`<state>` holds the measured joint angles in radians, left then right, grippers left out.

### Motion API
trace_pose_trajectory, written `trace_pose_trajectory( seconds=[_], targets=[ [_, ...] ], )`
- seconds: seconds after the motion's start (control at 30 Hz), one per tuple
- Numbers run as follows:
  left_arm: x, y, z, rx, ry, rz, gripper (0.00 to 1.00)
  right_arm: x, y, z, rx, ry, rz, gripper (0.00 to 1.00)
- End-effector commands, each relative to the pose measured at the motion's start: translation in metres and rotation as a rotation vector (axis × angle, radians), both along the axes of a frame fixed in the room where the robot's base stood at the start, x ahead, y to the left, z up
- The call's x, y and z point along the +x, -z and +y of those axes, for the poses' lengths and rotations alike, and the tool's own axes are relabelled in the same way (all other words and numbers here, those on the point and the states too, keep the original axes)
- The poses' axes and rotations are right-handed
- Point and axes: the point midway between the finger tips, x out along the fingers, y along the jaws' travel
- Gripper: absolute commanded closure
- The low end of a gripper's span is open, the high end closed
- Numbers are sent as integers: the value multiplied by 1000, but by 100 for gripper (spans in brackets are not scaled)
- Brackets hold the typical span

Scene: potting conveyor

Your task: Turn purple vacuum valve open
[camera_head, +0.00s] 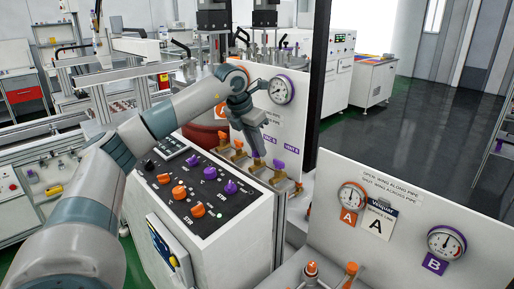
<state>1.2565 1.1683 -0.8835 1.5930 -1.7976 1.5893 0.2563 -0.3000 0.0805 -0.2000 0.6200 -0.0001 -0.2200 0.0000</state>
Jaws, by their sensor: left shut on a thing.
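The purple vacuum valve (257,155) is one of a row of small valves with orange and purple handles on brass bodies, in front of the white gauge panel. My left gripper (256,149) reaches down onto its handle from above and is shut on it. The fingers hide part of the handle, so I cannot tell which way its wing points. A second purple-handled valve (279,165) stands just to the right. The purple-rimmed gauge (281,90) is on the panel above. My right gripper is out of view.
A control box (200,187) with orange and purple knobs stands in front of the valves, below my left arm. A dark post (319,75) rises right of the panel. Another panel (405,215) with gauges A and B is at the front right.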

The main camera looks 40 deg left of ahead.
Motion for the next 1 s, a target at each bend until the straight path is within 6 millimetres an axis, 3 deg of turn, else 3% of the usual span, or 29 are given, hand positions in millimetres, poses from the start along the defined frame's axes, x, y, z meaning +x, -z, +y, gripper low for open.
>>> trace_pose_trajectory(
  seconds=[0.27,0.3,0.37,0.77,1.0],
  targets=[
    [1,-1,0,1,7,-3,100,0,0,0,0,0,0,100],
    [1,-1,0,0,6,-3,78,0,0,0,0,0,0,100],
    [1,-1,0,0,6,-3,65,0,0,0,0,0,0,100],
    [0,-2,0,0,5,-3,65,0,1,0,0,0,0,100],
    [-7,-19,1,0,5,-5,65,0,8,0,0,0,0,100]
  ],
)
